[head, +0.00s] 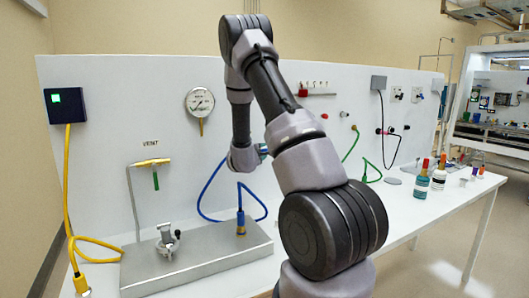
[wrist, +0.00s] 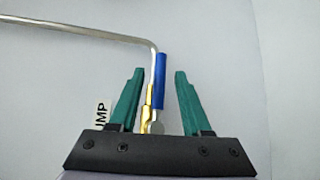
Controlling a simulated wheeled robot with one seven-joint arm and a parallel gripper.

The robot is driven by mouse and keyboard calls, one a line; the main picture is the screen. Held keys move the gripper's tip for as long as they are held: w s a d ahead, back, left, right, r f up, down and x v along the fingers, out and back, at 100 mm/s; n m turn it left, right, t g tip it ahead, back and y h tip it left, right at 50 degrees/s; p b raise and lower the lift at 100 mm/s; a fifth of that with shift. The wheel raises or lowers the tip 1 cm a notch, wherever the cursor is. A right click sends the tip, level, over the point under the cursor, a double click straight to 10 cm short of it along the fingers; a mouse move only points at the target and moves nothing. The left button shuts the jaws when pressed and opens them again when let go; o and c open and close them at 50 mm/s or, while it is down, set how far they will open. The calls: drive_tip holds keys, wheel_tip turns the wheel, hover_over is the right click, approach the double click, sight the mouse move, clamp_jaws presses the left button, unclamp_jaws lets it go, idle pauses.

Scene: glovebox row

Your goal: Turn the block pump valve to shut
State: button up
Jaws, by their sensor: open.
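The pump valve shows in the wrist view, with a blue lever handle (wrist: 159,82) and a brass body (wrist: 148,106). The handle points up in that picture, roughly in line with the brass body and the short end of the bent pipe (wrist: 85,27). My gripper (wrist: 160,76) is open, with one teal finger on each side of the handle and a gap on both sides. A partly hidden label reading "UMP" (wrist: 102,115) is left of the fingers. In the head view my arm hides the pump valve; only a bit of teal finger shows.
In the head view a vent valve (head: 154,164) with a green handle is on the white panel (head: 110,110), below a gauge (head: 200,102). A metal block (head: 195,265) with a blue cable (head: 207,190) stands below. Bottles (head: 422,180) stand on the bench at right.

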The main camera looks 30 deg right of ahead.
drive_tip(key=shift+x, duration=1.05)
clamp_jaws()
idle(0.7)
